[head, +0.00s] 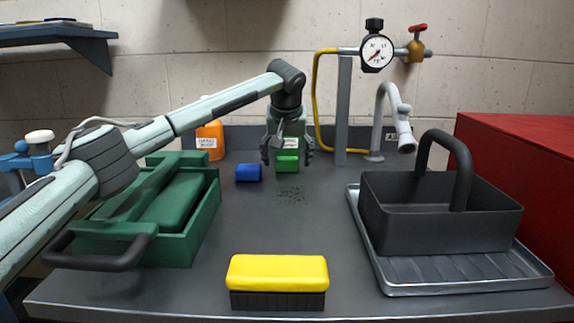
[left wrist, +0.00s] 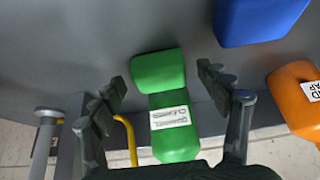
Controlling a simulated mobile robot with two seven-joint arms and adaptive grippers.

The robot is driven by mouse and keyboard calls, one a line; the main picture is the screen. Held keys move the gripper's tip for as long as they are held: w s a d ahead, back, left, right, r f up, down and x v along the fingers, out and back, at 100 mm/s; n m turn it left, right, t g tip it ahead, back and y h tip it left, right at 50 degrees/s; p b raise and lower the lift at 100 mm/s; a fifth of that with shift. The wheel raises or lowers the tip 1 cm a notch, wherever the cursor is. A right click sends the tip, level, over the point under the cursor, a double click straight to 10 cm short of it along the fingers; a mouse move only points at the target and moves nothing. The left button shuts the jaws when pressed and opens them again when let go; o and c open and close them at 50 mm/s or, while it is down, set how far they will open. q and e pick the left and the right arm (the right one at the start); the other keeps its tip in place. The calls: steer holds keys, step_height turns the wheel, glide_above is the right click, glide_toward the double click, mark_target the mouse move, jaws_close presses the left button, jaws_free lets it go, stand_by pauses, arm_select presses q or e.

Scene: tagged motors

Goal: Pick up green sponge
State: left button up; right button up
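The green sponge (head: 287,164) lies on the grey worktop near the back wall. A green labelled bottle (head: 291,143) stands just behind it, partly hidden by my gripper. My left gripper (head: 287,157) is open, pointing down over the sponge, with a finger to each side of it. In the left wrist view, the green sponge (left wrist: 157,71) and the labelled green bottle (left wrist: 171,128) show between the spread fingers of the gripper (left wrist: 161,82). No finger visibly touches the sponge. My right gripper is not in view.
A blue sponge (head: 248,173) and an orange bottle (head: 210,140) are left of the green sponge. A green toolbox (head: 205,215) is under my left arm. A yellow brush (head: 277,273) lies in front. A black caddy (head: 440,215) on a tray (head: 455,275) stands right.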

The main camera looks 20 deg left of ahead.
arm_select(q)
steer(key=c, duration=0.9)
steer(key=shift+r, duration=0.15)
